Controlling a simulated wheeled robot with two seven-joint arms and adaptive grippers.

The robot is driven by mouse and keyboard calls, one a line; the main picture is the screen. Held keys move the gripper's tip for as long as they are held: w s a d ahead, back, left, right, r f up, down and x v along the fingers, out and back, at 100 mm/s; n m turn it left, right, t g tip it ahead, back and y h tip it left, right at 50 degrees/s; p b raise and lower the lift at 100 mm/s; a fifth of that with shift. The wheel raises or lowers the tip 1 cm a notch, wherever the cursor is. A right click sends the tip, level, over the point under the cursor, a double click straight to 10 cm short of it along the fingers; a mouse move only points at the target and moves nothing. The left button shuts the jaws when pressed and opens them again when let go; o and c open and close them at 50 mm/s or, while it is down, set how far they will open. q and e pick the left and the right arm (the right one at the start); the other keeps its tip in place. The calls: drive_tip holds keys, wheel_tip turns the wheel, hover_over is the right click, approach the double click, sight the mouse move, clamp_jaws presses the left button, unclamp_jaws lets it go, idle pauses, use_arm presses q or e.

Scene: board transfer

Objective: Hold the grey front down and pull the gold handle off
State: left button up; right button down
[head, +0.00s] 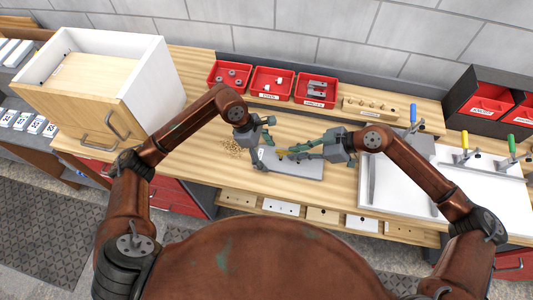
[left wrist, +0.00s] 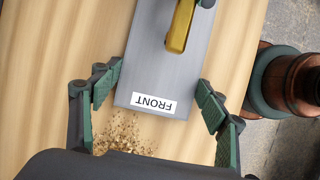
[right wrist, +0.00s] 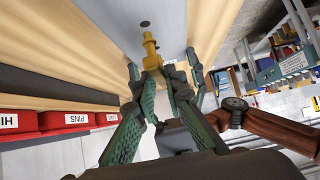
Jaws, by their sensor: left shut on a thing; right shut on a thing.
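The grey front (head: 297,169) lies flat on the workbench; its end labelled FRONT shows in the left wrist view (left wrist: 150,85). My left gripper (left wrist: 158,92) has one finger against each long edge of that end and is shut on the front. The gold handle (left wrist: 181,25) is over the front's middle; it also shows in the right wrist view (right wrist: 151,50). My right gripper (right wrist: 160,75) is shut on the handle. A dark round spot shows on the grey surface beyond the handle. The fingers hide part of the handle, and I cannot tell whether it touches the front.
Wood shavings (left wrist: 128,132) lie beside the front's labelled end. Red bins (head: 272,82) stand along the back. A white cabinet with a wooden drawer (head: 85,85) is at the left. A white tray (head: 400,205) with tools is at the right.

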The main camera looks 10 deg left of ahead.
drive_tip(key=shift+r, duration=2.5)
drive_tip(key=shift+w, duration=0.1)
drive_tip(key=w+a, duration=0.3)
drive_tip(key=w, duration=0.9)
drive_tip(key=shift+f, duration=0.1)
drive_tip(key=shift+f, duration=3.8)
drive_tip(key=c, duration=1.9)
unclamp_jaws()
